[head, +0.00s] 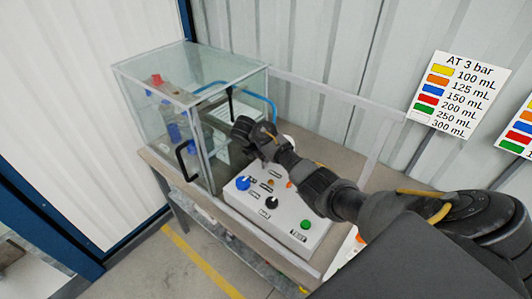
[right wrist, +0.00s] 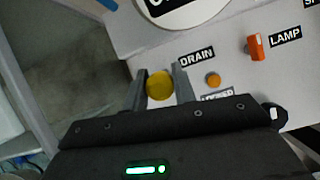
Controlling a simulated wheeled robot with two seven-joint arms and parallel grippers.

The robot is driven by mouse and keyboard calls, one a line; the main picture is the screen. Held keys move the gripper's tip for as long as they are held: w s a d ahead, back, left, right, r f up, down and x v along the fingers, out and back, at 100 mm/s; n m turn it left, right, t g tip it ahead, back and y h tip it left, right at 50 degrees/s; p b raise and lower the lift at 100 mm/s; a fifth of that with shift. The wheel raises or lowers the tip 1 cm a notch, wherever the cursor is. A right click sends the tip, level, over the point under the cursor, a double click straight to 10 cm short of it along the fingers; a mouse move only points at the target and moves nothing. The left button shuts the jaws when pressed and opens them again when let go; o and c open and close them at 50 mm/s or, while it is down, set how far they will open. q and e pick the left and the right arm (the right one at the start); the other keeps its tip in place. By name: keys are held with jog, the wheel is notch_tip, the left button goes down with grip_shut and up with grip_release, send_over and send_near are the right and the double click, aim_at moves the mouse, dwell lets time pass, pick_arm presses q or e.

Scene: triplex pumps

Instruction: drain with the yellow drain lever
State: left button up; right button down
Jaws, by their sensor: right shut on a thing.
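The yellow drain lever (right wrist: 159,86) shows in the right wrist view as a round yellow piece beside the DRAIN label (right wrist: 196,57). My right gripper (right wrist: 158,74) has one finger on each side of it and is shut on it. In the head view my right arm reaches in from the right over the control panel (head: 290,233). The arm covers the lever there, and the fingertips cannot be made out. My left gripper is in neither view.
A glass enclosure (head: 178,75) with black handles stands left of the panel. On the panel are a blue knob (head: 242,183), a black knob (head: 271,202) and a green button (head: 306,224). An orange lamp switch (right wrist: 255,47) sits right of the lever. A color chart (head: 455,95) hangs behind.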

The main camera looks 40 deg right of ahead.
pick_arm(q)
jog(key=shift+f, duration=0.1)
pick_arm(e)
jog(key=shift+a+r+t+h, duration=0.1)
jog(key=shift+a+t+h, duration=0.2)
jog(key=shift+a+h, duration=0.5)
jog(key=shift+d, duration=0.15)
jog(key=c, duration=1.2)
grip_release()
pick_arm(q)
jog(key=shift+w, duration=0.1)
pick_arm(e)
jog(key=shift+o, duration=0.3)
jog(key=shift+s, duration=0.1)
